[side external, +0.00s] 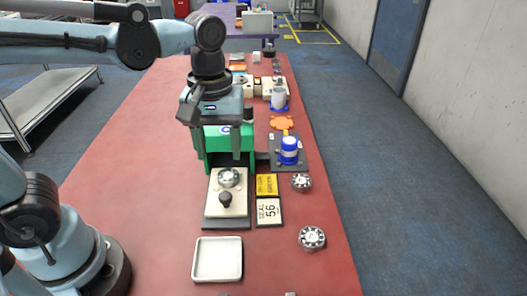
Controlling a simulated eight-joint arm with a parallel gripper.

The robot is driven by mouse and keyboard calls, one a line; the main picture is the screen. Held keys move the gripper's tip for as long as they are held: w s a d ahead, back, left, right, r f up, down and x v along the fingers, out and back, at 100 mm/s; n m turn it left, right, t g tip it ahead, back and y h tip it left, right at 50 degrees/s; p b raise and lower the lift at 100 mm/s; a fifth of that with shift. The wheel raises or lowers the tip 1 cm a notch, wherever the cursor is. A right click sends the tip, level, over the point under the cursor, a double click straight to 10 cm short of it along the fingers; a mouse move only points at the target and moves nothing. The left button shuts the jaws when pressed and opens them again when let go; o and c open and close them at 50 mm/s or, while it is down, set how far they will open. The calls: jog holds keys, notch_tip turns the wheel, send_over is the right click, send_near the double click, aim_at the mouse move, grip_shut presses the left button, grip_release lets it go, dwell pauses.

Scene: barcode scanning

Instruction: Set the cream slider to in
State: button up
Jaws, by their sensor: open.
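The cream slider (239,207) is a flat plate on a dark base, in front of the green frame (218,139). A black knob (226,199) stands near its front end. A round metal part (229,177) sits on the plate behind the knob, close to the green frame. My gripper (217,118) is open and empty. In the picture it is above the slider, overlapping the top of the green frame and hiding part of it. It appears apart from the knob.
A white tray (218,277) lies in front of the slider. Two metal round parts (311,237) (301,182) and a blue-and-white container (288,150) are further right. The red table is clear at left.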

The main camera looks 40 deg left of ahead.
aim_at(225, 196)
jog(key=shift+m, duration=4.2)
jog(key=shift+w+a+f+n, duration=0.1)
jog(key=shift+f+n, duration=1.9)
jog(key=shift+n, duration=0.95)
jog(key=shift+s+f+n, duration=0.1)
jog(key=shift+f+n, duration=1.9)
jog(key=shift+n, duration=1)
jog(key=shift+w+a+f+n, duration=0.1)
jog(key=shift+f+n, duration=1.9)
jog(key=shift+n, duration=0.95)
